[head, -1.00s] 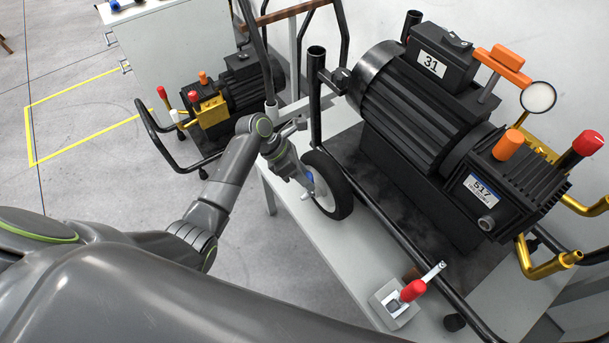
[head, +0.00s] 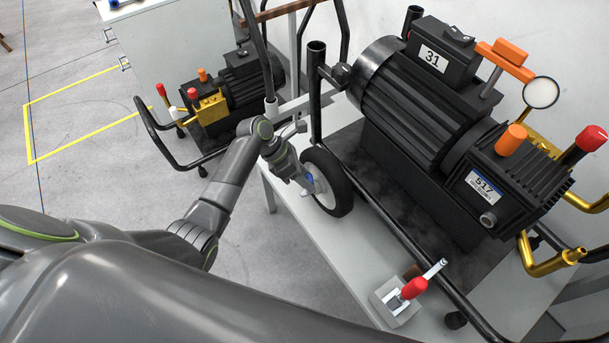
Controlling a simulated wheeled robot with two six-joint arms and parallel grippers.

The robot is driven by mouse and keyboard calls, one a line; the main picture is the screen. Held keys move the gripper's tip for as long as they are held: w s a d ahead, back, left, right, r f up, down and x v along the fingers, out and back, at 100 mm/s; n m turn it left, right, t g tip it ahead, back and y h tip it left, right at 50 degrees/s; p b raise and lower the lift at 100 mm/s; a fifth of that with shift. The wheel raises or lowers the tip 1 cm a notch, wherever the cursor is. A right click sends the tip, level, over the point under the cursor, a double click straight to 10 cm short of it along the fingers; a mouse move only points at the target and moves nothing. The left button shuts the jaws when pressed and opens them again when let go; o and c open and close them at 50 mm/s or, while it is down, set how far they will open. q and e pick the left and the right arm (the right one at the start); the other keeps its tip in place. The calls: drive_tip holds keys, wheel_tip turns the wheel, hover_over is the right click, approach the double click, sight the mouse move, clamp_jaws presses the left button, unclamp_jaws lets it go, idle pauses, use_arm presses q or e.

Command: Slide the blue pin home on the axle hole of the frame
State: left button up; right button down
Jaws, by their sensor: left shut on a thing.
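My left gripper (head: 303,181) reaches in at the near face of the black wheel (head: 341,190) and is shut on the blue pin. Only a small blue part of the pin (head: 309,179) shows beside the pale wheel hub. The black tube frame (head: 384,238) runs along the table's front side, with an upright post behind the wheel. The axle hole is hidden by the gripper and wheel, so I cannot tell how deep the pin sits. My right gripper is not in view.
A large black pump (head: 440,120) labelled 31 and 517 stands on the grey table (head: 318,243) behind the frame. A red-handled clamp (head: 401,300) sits at the table's front edge. A second, smaller pump (head: 235,95) stands beyond my arm. Open floor lies left.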

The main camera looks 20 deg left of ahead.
use_arm(q)
drive_tip(key=o, duration=1)
drive_tip(key=shift+o, duration=0.2)
drive_tip(key=p+v, duration=0.2)
drive_tip(key=v, duration=1.5)
drive_tip(key=shift+r, duration=0.25)
drive_tip(key=shift+a, duration=0.1)
